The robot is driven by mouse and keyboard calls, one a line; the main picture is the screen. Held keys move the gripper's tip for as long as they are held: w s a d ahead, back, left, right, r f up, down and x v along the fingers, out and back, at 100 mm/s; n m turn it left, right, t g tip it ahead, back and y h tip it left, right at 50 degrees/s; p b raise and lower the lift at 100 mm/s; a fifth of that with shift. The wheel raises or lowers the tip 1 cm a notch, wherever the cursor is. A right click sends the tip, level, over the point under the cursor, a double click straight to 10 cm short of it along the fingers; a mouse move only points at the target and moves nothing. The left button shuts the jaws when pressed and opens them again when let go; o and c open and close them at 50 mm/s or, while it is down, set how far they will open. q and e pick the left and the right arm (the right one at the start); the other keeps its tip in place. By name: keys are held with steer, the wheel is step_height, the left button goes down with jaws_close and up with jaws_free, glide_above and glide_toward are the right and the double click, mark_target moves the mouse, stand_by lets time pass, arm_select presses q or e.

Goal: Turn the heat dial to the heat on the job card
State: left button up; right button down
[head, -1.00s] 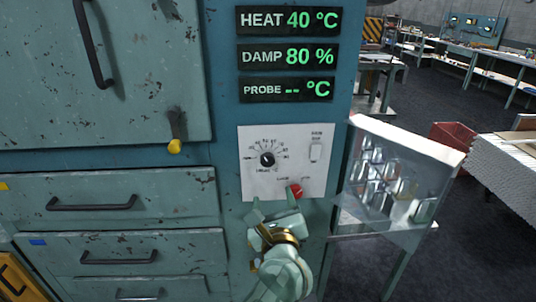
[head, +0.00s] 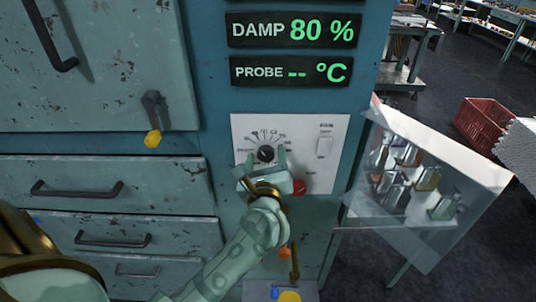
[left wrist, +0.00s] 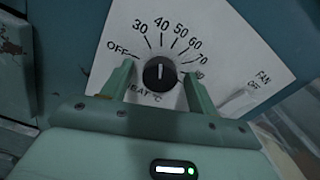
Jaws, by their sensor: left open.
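The heat dial (head: 266,153) is a round black knob on the white control panel (head: 310,130) of the blue cabinet. The left wrist view shows the dial (left wrist: 160,72) closer, with marks from OFF through 30 to 80. Its white pointer line looks roughly upright, near 40. My left gripper (head: 264,162) is open just in front of the dial. In the left wrist view, the fingers of the left gripper (left wrist: 160,82) stand on either side of the dial, apart from it. I see no job card. My right gripper is out of view.
A fan switch (head: 324,146) is right of the dial, and a red knob (head: 298,186) is below it. DAMP 80 % (head: 292,31) and blank PROBE (head: 291,71) displays are above.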

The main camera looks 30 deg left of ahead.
arm_select(q)
steer(key=c, duration=1)
steer(key=shift+r+m+p, duration=0.2)
steer(key=shift+m+p, duration=1)
steer(key=shift+p, duration=0.05)
steer(key=m+p, duration=0.6)
steer(key=shift+d, duration=0.1)
steer(key=m+p, duration=0.3)
steer(key=m, duration=0.1)
steer(key=shift+f, duration=0.1)
steer(key=shift+f+m+p, duration=0.15)
steer(key=shift+m+p, duration=0.8)
steer(key=shift+m, duration=0.25)
